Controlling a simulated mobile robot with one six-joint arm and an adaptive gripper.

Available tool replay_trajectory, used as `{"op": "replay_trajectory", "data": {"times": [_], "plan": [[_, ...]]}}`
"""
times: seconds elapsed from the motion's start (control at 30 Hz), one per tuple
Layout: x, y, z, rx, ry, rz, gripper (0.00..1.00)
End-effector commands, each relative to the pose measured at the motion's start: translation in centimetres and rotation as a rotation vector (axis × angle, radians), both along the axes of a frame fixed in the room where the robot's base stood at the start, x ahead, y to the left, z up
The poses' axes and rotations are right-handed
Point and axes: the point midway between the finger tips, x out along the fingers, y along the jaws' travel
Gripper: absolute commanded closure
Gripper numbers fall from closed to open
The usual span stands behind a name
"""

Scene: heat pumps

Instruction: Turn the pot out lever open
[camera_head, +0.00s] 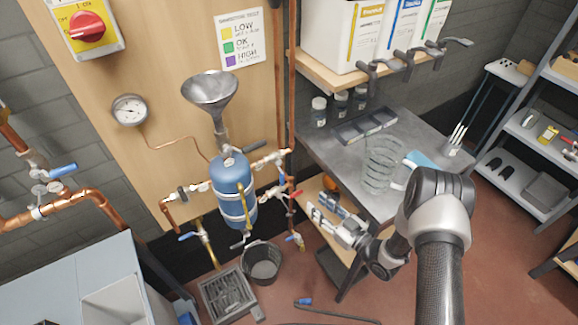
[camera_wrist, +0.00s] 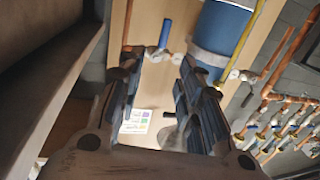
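The pot is a blue tank (camera_head: 232,188) on the wooden board, with a metal funnel (camera_head: 210,90) above it. It also shows at the top of the wrist view (camera_wrist: 222,28). Several valve levers surround it: a black one (camera_head: 245,147) at upper right, a red one (camera_head: 297,193) at right, a dark one (camera_head: 240,242) below and a blue one (camera_head: 187,237) at lower left. No readable tag shows which is the pot out lever. In the wrist view a blue lever (camera_wrist: 165,33) lies beyond the fingers. My gripper (camera_head: 316,216) is open and empty, right of the pot, touching no lever.
A metal workbench (camera_head: 320,158) with a wire coil (camera_head: 382,160) stands close behind my gripper. A black bucket (camera_head: 264,264) and a floor grate (camera_head: 228,296) lie below the pot. Copper pipes (camera_head: 80,200) run at left. A shelf (camera_head: 335,75) with containers overhangs the bench.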

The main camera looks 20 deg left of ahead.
Motion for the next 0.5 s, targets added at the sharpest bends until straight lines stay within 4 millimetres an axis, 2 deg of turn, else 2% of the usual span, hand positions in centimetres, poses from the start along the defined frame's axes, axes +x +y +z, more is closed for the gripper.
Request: {"op": "replay_trajectory", "data": {"times": [0.1, 0.23, 0.5], "plan": [[-0.7, 0.4, -0.3, 0.03, 0.0, 0.012, 0.67], [-0.2, 1.5, -0.4, 0.032, -0.003, 0.015, 0.67], [2.5, 6.3, -0.5, 0.03, -0.004, 0.016, 0.67]]}}
